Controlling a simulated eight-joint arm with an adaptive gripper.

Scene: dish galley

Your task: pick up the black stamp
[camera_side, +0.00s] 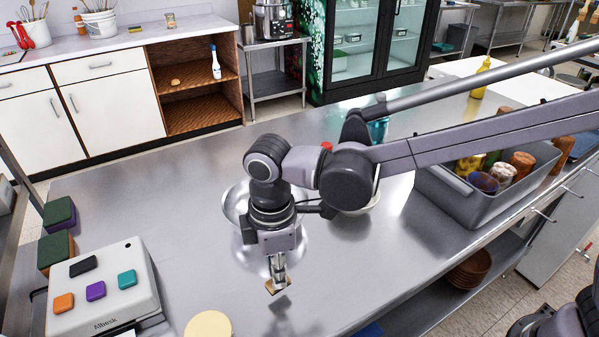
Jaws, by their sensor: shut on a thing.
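My gripper (278,282) points down over the steel table, left of the picture's middle. It is shut on a small tan and brown thing (278,287), which is held tilted and seems a little above the tabletop. The fingers hide part of it, and I cannot tell whether it is the black stamp. No other thing in view is clearly a black stamp. A white box marked "Albesk" (75,304) at the lower left has a black block or button (83,266) on top, beside orange, purple and teal ones.
A metal bowl (233,207) stands behind my gripper. A grey bin (437,199) with several jars is at the right. A pale yellow disc (208,325) lies at the front edge. Dark sponges (58,214) are at the left. The steel table (165,205) is clear between them.

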